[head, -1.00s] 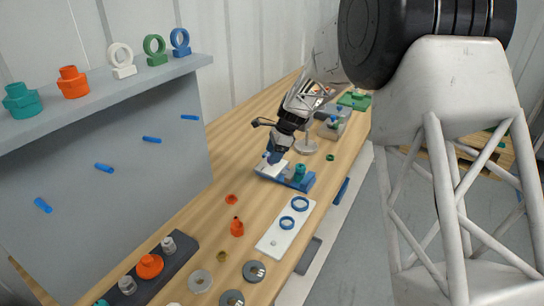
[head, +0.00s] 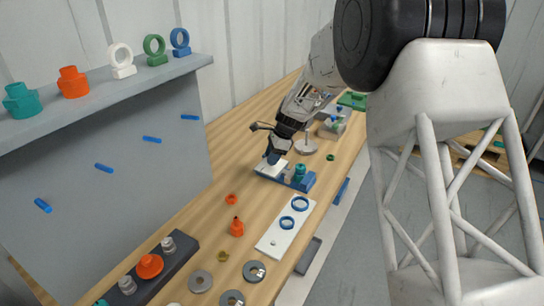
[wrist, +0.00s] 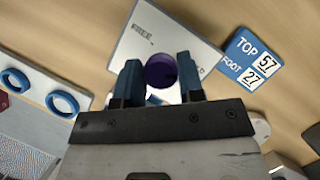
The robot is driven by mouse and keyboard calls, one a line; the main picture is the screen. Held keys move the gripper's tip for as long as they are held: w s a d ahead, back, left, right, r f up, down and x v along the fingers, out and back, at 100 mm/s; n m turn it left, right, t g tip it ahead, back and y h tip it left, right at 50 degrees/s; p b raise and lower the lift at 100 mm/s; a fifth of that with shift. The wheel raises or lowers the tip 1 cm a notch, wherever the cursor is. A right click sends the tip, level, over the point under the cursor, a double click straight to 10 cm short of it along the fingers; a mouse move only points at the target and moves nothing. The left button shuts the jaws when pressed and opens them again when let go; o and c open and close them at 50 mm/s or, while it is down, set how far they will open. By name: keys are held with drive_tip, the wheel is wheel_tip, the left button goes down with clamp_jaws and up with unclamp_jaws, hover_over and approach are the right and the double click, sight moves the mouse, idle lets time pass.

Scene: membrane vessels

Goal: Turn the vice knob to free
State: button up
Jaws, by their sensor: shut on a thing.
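The vice knob (wrist: 161,70) is a dark purple round piece between my fingers in the wrist view. It stands over a white plate (wrist: 176,32) marked FREE at its upper left; another marking near the knob is partly hidden. My gripper (head: 273,158) is at the vice in the head view, with its two blue fingers shut on the knob, one on each side. The vice has a blue base (head: 307,184) with a teal piece (head: 300,172) at its right end. In the head view the fingers hide the knob. I cannot read which way it points.
A blue sign (wrist: 250,59) reading TOP 57, FOOT 27 lies beside the plate. A white board with blue rings (head: 276,238), an orange bottle-like piece (head: 237,227) and grey washers (head: 254,271) lie nearer. A grey panel with blue pegs (head: 120,190) stands at left.

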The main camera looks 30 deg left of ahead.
drive_tip(key=shift+n, duration=0.5)
drive_tip(key=n+h, duration=0.1)
drive_tip(key=n, duration=0.1)
drive_tip(key=n+g+h, duration=0.1)
drive_tip(key=n, duration=0.2)
drive_tip(key=shift+g, duration=0.3)
drive_tip(key=n+h, duration=0.1)
drive_tip(key=n, duration=0.1)
drive_tip(key=n+h, duration=0.1)
drive_tip(key=n, duration=0.2)
drive_tip(key=shift+a+n, duration=0.1)
drive_tip(key=shift+n, duration=0.2)
drive_tip(key=n+h, duration=0.1)
drive_tip(key=n, duration=0.2)
drive_tip(key=n+t+h, duration=0.1)
drive_tip(key=n, duration=0.2)
drive_tip(key=n+t+h, duration=0.1)
drive_tip(key=n, duration=0.2)
drive_tip(key=n+t, duration=0.1)
drive_tip(key=n, duration=0.2)
drive_tip(key=shift+h, duration=0.4)
drive_tip(key=shift+n, duration=0.3)
drive_tip(key=o, duration=0.9)
